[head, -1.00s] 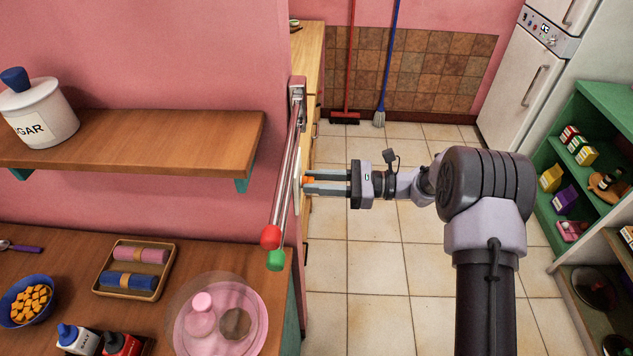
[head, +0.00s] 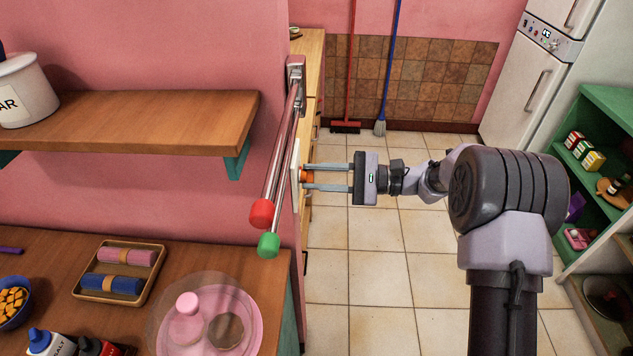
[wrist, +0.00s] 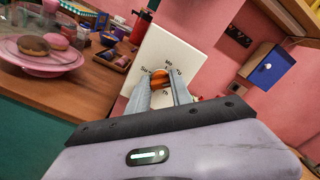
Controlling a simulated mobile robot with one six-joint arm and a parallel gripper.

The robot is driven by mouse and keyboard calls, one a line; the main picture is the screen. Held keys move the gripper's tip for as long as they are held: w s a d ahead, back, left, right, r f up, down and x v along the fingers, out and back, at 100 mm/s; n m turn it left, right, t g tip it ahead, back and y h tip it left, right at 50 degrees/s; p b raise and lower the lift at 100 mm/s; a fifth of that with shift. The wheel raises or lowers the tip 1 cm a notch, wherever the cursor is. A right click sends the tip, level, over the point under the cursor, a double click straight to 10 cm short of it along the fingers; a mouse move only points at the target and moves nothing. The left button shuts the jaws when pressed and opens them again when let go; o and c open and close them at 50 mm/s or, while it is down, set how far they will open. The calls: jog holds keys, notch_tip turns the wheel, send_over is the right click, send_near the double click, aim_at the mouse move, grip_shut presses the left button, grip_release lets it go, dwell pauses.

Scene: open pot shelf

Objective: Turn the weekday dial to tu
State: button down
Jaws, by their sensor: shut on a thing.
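The weekday dial is a white plate (wrist: 172,48) with an orange knob (wrist: 161,77) and small day letters around it. In the wrist view, "Mo" seems to be above the knob and "Tu" to its upper right; I cannot tell where the knob points. In the head view the plate (head: 296,172) shows nearly edge-on at the end of the pink wall, with the knob (head: 306,176) sticking out to the right. My gripper (head: 309,178) is shut on the knob, one finger on either side. The fingers hide part of the knob and the lower letters.
Rails with red and green ends (head: 268,244) stick out beside the plate. A wooden shelf (head: 130,122) and a counter holding a pink cake stand (head: 250,322) are at left. A blue box (wrist: 262,68) hangs on the wall. Tiled floor is clear around my arm.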

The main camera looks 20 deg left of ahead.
jog(key=shift+n, duration=0.4)
jog(key=c, duration=1.1)
grip_release()
jog(key=shift+c, duration=0.2)
jog(key=p+v, duration=0.3)
jog(key=v, duration=1.4)
jog(key=shift+w+d, duration=0.15)
jog(key=shift+d, duration=0.05)
